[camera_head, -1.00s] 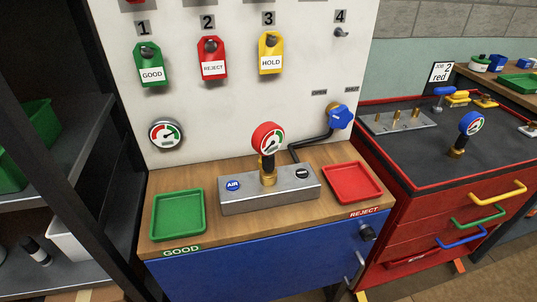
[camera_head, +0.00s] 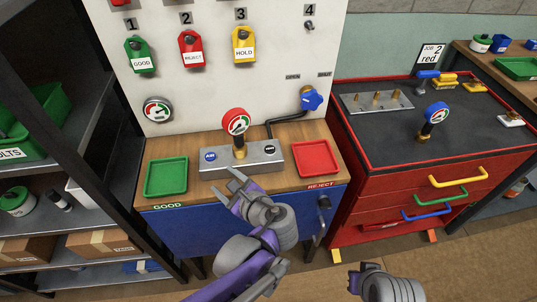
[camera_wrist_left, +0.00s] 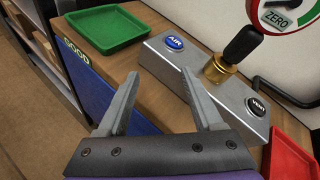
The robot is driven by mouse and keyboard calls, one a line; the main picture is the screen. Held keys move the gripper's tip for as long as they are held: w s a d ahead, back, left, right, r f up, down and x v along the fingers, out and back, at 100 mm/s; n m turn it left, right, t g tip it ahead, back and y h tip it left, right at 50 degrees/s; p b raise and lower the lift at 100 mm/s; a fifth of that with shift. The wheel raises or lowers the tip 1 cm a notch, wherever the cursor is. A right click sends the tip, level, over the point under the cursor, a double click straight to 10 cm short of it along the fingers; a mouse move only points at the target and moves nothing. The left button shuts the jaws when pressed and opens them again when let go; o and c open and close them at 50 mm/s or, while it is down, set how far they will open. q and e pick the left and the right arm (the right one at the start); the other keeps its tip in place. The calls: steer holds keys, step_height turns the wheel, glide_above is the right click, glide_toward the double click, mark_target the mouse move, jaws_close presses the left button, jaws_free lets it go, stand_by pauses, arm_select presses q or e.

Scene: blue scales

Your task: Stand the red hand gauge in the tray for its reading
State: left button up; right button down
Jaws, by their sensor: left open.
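The red hand gauge (camera_head: 236,122) stands upright on its brass fitting in the metal test block (camera_head: 215,171). In the left wrist view the gauge (camera_wrist_left: 284,12) is cut off at the top right, with a ZERO label on its face. The green GOOD tray (camera_head: 166,191) and red REJECT tray (camera_head: 317,174) flank the block and look empty. My left gripper (camera_head: 232,184) is open and empty near the block's front edge, apart from the gauge; its spread fingers also show in the left wrist view (camera_wrist_left: 162,75). My right gripper (camera_head: 366,275) shows only partly at the bottom.
A blue valve handle (camera_head: 311,99) and a hose are behind the block. The board holds GOOD, REJECT and HOLD tags. A blue gauge (camera_head: 434,115) stands on the red cabinet at right, near a "JOB 2 red" card (camera_head: 430,56). Shelves stand at left.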

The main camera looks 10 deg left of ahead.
mark_target(239, 126)
arm_select(q)
steer(key=w+d+r+m+t+y, duration=0.2)
steer(key=w+d+r+m+t, duration=0.15)
steer(key=d+r+m, duration=0.35)
steer(key=shift+n+t, duration=0.45)
steer(key=shift+n, duration=0.05)
steer(key=x, duration=0.3)
steer(key=f+x, duration=0.1)
steer(key=x, duration=0.6)
steer(key=shift+w+d+f, duration=0.2)
steer(key=shift+w+d, duration=0.05)
jaws_close()
steer(key=shift+r+p, duration=0.1)
steer(key=shift+p, duration=0.25)
steer(key=shift+r+p, duration=1.75)
steer(key=shift+r, duration=0.7)
